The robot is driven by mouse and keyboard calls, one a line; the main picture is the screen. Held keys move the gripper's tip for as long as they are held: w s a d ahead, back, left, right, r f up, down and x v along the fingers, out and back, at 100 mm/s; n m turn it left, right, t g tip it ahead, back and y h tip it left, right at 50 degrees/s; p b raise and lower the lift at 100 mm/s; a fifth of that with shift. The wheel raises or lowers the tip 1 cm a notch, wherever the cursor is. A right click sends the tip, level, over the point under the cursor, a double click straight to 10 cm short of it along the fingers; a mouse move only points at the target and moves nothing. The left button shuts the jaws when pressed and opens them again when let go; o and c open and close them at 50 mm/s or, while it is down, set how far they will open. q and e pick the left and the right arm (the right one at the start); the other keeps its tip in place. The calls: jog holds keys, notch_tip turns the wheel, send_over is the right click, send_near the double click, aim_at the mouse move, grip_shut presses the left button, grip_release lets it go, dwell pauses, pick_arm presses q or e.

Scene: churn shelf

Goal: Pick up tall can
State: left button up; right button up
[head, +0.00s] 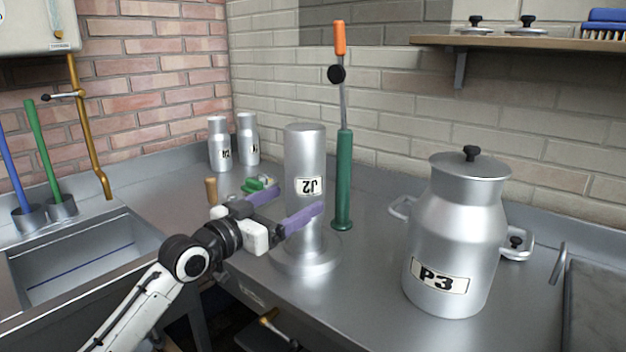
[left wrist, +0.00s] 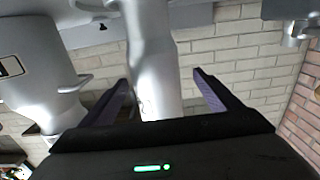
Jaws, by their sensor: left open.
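My right gripper is in neither view.
A large lidded churn (head: 455,245) labelled P3 stands to the right. A green tool (head: 343,180) with an orange handle stands just behind the can. Two small cans (head: 233,142) stand at the back left. A sink (head: 80,262) is at left; a shelf (head: 530,42) is above right.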

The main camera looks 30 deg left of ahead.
pick_arm(q)
jog(key=w, duration=0.2)
jog(key=w+d, duration=0.1)
jog(key=w, duration=0.5)
jog(key=shift+d+f, duration=0.15)
jog(key=shift+d, duration=0.05)
jog(key=shift+s, duration=0.1)
jog(key=shift+c, duration=0.4)
jog(key=c, duration=1.1)
jog(key=shift+c, duration=0.9)
